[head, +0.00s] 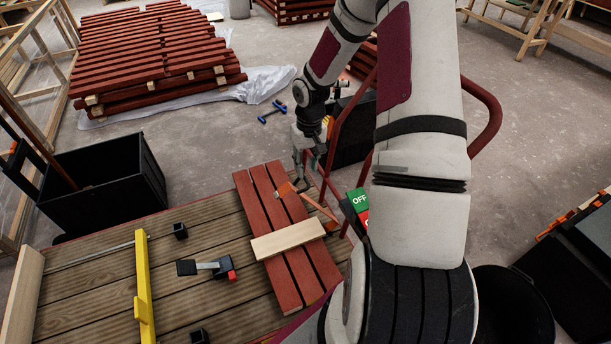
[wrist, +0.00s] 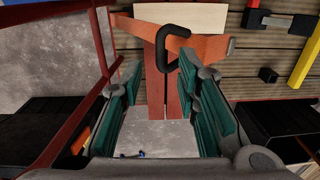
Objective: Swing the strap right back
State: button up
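The orange strap (wrist: 210,47) lies across the red battens (wrist: 176,95), with a black looped handle (wrist: 163,62) at its middle in the wrist view. In the head view parts of the strap (head: 318,208) show beside my gripper (head: 303,172), at the far end of the battens (head: 285,285). In the wrist view my gripper (wrist: 160,76) is open, its teal-padded fingers wide apart. The black handle is just beyond and between the fingertips; I cannot tell whether either finger touches it. A pale wooden piece (head: 288,240) lies across the battens.
A yellow bar (head: 145,285) and a grey clamp-like tool (head: 205,268) with black and red ends lie on the slatted bench (head: 80,305). A red tubular frame (head: 345,130) and a green OFF switch box (head: 358,200) stand close to my arm. A black bin (head: 105,185) is at left.

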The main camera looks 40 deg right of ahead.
aim_at(306, 178)
jog(key=shift+a+f+b, duration=0.1)
jog(key=shift+f+b, duration=0.25)
jog(key=shift+f, duration=1.65)
jog(key=shift+c, duration=0.4)
grip_shut()
